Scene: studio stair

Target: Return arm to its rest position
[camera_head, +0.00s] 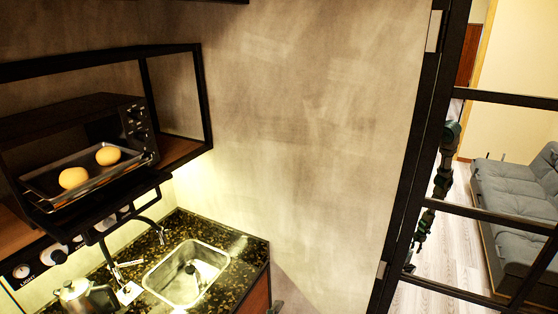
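Neither of my grippers can be made out in the head view. A dark, jointed, arm-like shape with greenish parts (444,172) hangs upright by the black-framed partition on the right. It looks small, and I cannot tell whether it is a reflection, something behind the panes, or part of an arm. No gripper fingers can be made out on it. A small grey shape at the bottom edge, right of the counter, is too cut off to identify.
A black toaster oven (136,121) stands on a shelf at left; its pulled-out tray (45,181) holds two round buns (107,155). Below are a dark speckled counter (229,246), steel sink (164,283) and kettle (78,296). A black-framed partition (416,150) and grey sofa (510,190) are at right.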

